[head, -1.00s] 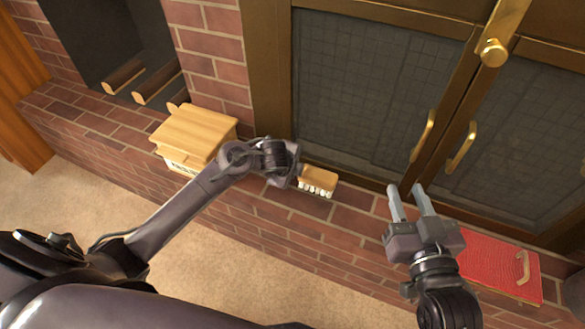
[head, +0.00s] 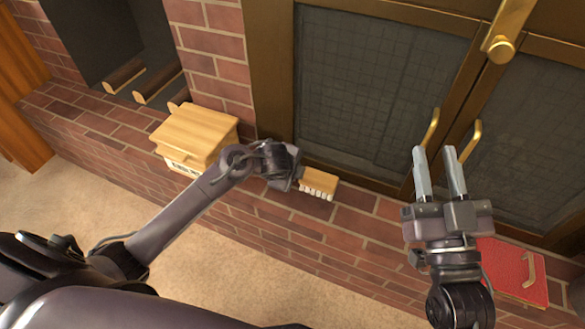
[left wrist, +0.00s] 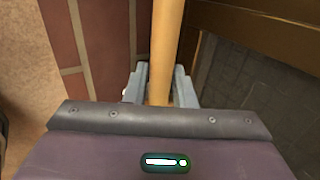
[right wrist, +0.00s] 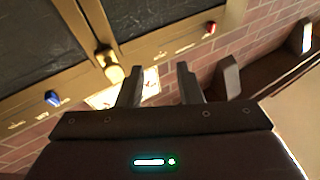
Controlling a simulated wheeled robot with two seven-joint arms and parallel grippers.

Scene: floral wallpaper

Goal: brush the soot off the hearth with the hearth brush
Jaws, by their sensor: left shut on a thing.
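The hearth brush (head: 319,182), with a tan wooden back and pale bristles, shows at the tip of my left gripper (head: 297,176) in the head view. The gripper is shut on its wooden handle (left wrist: 166,45), which runs between the fingers in the left wrist view. The bristles face the brick hearth (head: 285,220); I cannot tell whether they touch it. I can make out no clear patch of soot. My right gripper (head: 440,172) is open and empty, in front of the fireplace doors and near their brass handles; its fingers also show apart in the right wrist view (right wrist: 160,88).
A wooden box (head: 192,135) stands on the hearth at the left, near logs (head: 158,82) in a dark niche. A red flat thing with a handle (head: 515,272) lies at the right. A brass knob (head: 500,47) and door handles (head: 462,147) stick out near my right gripper.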

